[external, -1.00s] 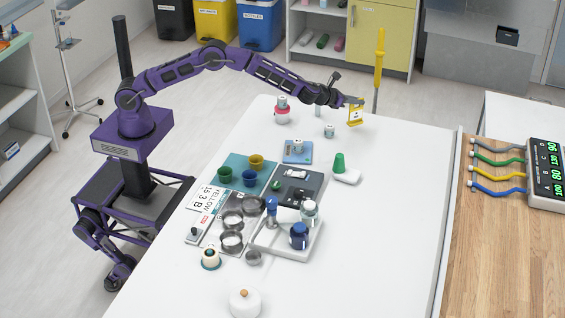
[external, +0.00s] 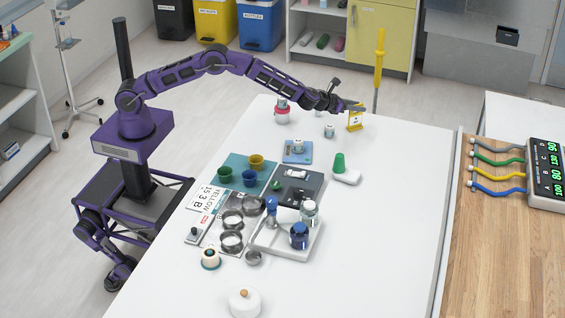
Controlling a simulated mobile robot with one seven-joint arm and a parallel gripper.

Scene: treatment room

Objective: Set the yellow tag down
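The yellow tag (external: 355,123) is a small upright yellow piece with a white label on its face. It is at the far right part of the white table (external: 390,210), in front of the yellow pole. Its lower edge appears at or very close to the tabletop; I cannot tell whether it touches. My gripper (external: 357,107) is right at the tag's upper part, reaching in from the left. The fingers are too small in this view to show whether they still grip the tag.
A yellow pole (external: 379,70) rises close behind the tag. A small jar (external: 329,131) and a red-and-white container (external: 282,114) stand to its left. A green-topped item (external: 339,162) on a white base is nearer. The table's right side is clear.

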